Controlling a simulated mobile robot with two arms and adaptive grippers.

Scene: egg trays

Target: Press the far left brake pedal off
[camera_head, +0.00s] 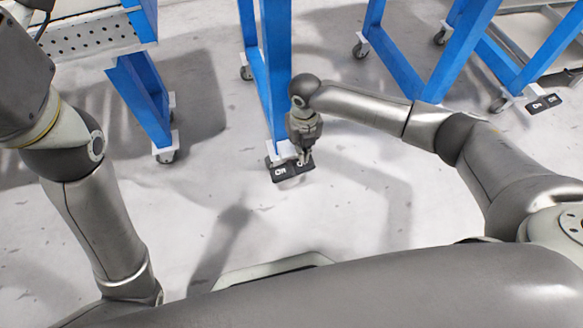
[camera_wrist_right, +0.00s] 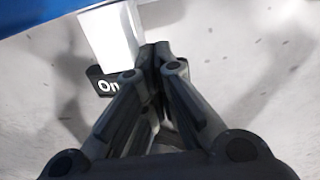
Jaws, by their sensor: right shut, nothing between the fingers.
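A black brake pedal pair (camera_head: 281,173) with white lettering sits on the floor by the foot of a blue post. Its left half reads "On"; the lettering on its right half is partly covered by my right gripper (camera_head: 304,158). This gripper points down at the right half with its fingers shut and empty; I cannot tell whether it touches. In the right wrist view, the closed fingertips (camera_wrist_right: 158,50) are in front of the pedal pair, and only the "On" part (camera_wrist_right: 107,86) shows clearly. My left gripper is out of view; only the left arm shows.
Blue rack legs (camera_head: 275,70) on casters stand around the pedal, with a perforated metal shelf (camera_head: 95,35) at upper left. Another black pedal pair (camera_head: 543,104) lies at the far right. The pale floor in front of the pedal is clear.

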